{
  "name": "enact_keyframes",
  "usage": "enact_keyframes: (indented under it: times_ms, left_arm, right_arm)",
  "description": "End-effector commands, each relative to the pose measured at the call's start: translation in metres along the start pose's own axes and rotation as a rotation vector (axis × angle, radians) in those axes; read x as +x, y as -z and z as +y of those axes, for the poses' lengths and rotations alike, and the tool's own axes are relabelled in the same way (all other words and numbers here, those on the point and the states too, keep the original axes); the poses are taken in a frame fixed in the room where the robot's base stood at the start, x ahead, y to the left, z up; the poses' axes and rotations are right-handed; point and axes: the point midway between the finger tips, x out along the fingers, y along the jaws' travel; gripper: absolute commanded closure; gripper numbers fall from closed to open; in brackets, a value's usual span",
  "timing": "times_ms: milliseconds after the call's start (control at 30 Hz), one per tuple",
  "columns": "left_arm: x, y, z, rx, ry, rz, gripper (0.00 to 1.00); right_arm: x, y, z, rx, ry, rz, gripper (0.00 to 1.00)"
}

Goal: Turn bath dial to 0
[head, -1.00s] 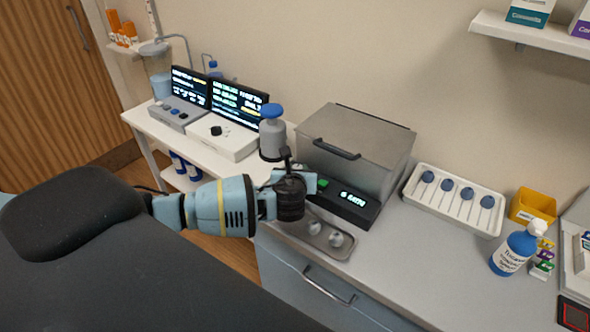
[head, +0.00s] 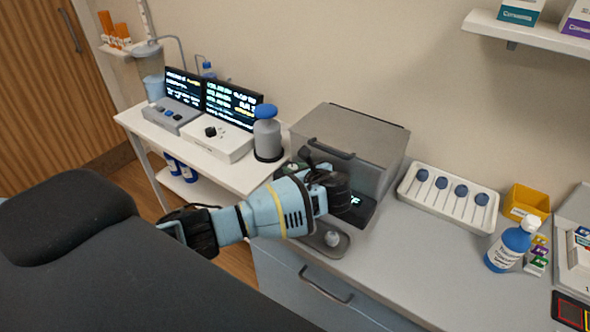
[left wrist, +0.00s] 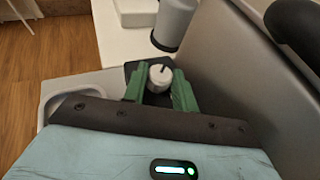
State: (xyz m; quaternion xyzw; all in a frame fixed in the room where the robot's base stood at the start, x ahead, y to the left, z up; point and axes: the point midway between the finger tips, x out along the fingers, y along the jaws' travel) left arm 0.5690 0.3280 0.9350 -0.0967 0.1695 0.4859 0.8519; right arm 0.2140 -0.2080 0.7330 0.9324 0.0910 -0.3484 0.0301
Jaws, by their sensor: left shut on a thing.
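The bath (head: 345,135) is a grey metal box with a closed lid and a black handle, standing on the counter. Its dark front panel carries a lit display (head: 354,201), mostly covered by my gripper; only the last character, which looks like an F, shows. The bath dial (left wrist: 160,75) is a pale round knob with a dark pointer mark, on a dark panel in the left wrist view. My left gripper (left wrist: 159,88) has its green fingers on both sides of the dial, shut on it. In the head view my left gripper (head: 325,187) hides the dial. My right gripper is out of view.
A metal tray (head: 336,249) with a round pale item sits below my gripper. A grey bottle with a blue cap (head: 267,135) stands left of the bath. A white rack (head: 447,203) with blue-headed tools and a blue bottle (head: 512,245) are to the right.

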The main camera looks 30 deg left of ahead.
Motion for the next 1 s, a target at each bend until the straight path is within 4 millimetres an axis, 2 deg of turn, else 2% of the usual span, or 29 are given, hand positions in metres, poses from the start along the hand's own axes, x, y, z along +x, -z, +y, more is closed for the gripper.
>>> enact_keyframes:
  times_ms: [400, 433, 567, 1000]
  left_arm:
    - [0.0007, 0.0008, 0.0005, -0.001, -0.007, 0.0, 0.95]
    - [0.0007, 0.0007, 0.0005, -0.001, -0.006, 0.0, 0.69]
    - [0.0007, 0.0005, 0.0004, -0.001, -0.006, 0.0, 0.52]
    - [0.0011, -0.0006, 0.0019, 0.015, 0.036, -0.002, 0.51]
  right_arm:
    - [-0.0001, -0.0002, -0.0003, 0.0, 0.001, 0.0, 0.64]
    - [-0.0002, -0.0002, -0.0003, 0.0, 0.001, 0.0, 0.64]
    - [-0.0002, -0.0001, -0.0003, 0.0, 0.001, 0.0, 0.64]
    - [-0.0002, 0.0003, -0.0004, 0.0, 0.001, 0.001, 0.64]
